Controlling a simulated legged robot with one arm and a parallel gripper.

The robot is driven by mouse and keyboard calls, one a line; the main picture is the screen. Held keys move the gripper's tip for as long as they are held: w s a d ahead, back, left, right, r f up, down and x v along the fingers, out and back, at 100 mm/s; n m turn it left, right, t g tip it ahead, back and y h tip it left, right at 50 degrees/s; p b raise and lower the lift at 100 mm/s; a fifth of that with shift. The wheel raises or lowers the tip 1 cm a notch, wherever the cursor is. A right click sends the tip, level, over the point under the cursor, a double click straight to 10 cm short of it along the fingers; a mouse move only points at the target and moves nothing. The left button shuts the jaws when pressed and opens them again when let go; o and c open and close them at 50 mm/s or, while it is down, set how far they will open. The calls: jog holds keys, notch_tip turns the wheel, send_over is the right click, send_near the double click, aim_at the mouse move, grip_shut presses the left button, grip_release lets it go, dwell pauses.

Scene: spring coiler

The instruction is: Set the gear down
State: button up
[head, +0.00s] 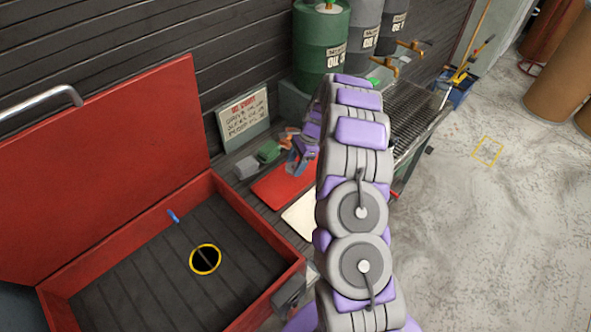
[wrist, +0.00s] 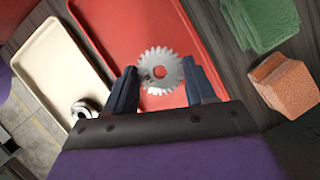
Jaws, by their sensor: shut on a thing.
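The gear (wrist: 160,66) is a silver toothed disc with a center hole, in the wrist view. My gripper (wrist: 158,76) is shut on it, with one dark blue finger on each side. The gear is over the red tray (wrist: 182,22); I cannot tell whether it touches the tray. A pale edge shows just below the gear, and I cannot tell what it is. In the head view my gripper (head: 300,158) is by the far end of the red tray (head: 282,187); the gear cannot be made out there.
A cream tray (wrist: 62,62) lies beside the red one, with a metal ring-like part (wrist: 84,108) at its edge. Green pads (wrist: 262,20) and an orange block (wrist: 285,82) lie to the right. An open red toolbox (head: 262,232) stands at left in the head view.

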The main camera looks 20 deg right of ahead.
jog(key=f, duration=0.1)
jog(key=f+b, duration=0.1)
jog(key=f, duration=0.1)
jog(key=shift+d+f, duration=0.2)
jog(key=shift+d, duration=0.1)
jog(key=shift+r, duration=0.1)
jog(key=o, duration=1.3)
jog(key=shift+a, duration=0.1)
